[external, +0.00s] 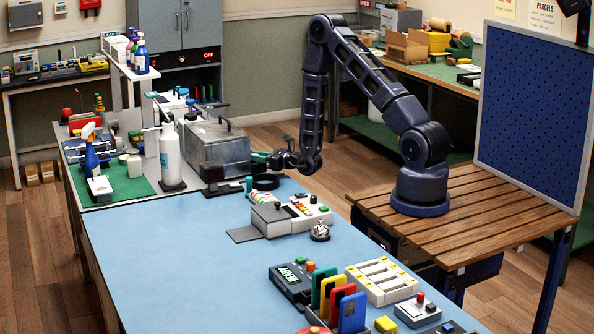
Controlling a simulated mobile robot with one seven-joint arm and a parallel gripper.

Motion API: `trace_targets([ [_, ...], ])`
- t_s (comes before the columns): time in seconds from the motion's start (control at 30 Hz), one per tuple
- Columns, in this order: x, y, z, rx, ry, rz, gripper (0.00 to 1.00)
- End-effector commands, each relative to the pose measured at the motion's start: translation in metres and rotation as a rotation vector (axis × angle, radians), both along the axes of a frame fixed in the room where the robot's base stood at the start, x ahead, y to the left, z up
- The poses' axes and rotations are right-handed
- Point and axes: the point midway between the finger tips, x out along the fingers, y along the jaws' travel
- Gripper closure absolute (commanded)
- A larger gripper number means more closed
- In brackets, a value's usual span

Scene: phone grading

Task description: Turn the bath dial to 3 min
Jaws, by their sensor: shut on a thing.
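The bath (214,147) is a grey metal box with a lid and handle, at the back of the blue bench. My gripper (262,158) reaches in from the right, low beside the bath's right-hand end. Its teal fingertips are at the bath's side, shut on what appears to be the bath dial. The fingers hide the dial, so its pointer and minute marks cannot be read from here.
A white bottle (169,152) stands just left of the bath. A white device (290,216) and a small bell (320,232) are nearer the front. The blue bench's left front (170,265) is clear.

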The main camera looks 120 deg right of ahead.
Motion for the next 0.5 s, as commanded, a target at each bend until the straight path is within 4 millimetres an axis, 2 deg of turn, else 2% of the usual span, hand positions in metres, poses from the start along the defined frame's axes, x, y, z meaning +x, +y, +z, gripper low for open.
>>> trace_targets([
  [0.13, 0.0003, -0.0004, 0.0007, -0.001, -0.001, 0.001, 0.94],
  [0.17, 0.0003, -0.0004, 0.0006, -0.001, -0.001, 0.001, 0.70],
  [0.27, 0.0003, -0.0003, 0.0005, -0.001, -0.001, 0.001, 0.50],
  [0.5, 0.0013, 0.0008, 0.0001, 0.001, -0.001, 0.004, 0.50],
])
